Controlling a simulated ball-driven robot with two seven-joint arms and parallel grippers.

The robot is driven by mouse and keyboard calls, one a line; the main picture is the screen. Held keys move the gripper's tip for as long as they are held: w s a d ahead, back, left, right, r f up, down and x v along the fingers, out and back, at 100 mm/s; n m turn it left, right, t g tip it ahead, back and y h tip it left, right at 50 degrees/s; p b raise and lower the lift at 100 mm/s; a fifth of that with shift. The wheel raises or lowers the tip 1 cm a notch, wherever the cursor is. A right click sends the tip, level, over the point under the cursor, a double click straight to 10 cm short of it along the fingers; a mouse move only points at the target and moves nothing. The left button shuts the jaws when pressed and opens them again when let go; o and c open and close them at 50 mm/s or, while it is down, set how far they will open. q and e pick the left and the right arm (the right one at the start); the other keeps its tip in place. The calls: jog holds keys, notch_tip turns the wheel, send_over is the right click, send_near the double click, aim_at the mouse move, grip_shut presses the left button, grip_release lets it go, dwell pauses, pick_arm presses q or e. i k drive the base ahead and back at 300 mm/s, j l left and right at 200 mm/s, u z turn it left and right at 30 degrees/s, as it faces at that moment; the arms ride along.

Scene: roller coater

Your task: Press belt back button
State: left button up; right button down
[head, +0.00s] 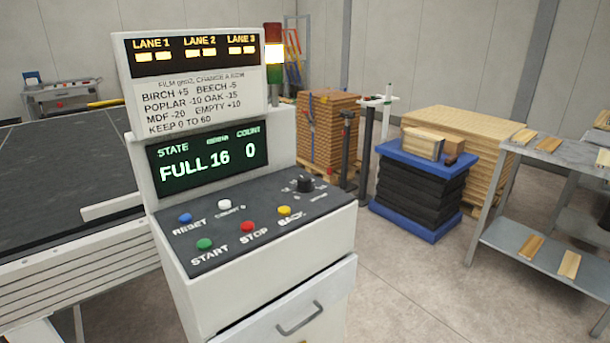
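The control console (270,255) stands at the centre left. Its sloped dark panel carries a yellow button (285,211) labelled BACK, at the front right of the button group. A red STOP button (247,226) and a green START button (205,244) lie to its left. A blue RESET button (185,218) and a white button (225,204) sit behind them. A black knob (306,185) is at the panel's right. The display (208,165) reads STATE FULL, 16, COUNT 0. Neither of my grippers is in view.
A dark belt table (60,180) adjoins the console on the left. A blue-topped lift (425,160) holds wood blocks. Pallets of stacked boards (330,130) stand behind. A grey shelf rack (545,255) is at the right. The floor (420,280) right of the console is clear.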

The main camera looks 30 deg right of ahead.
aim_at(283, 211)
jog(key=i+l+z, duration=0.15)
jog(key=i, duration=0.35)
jog(key=i+l+z, duration=0.15)
jog(key=i, duration=0.4)
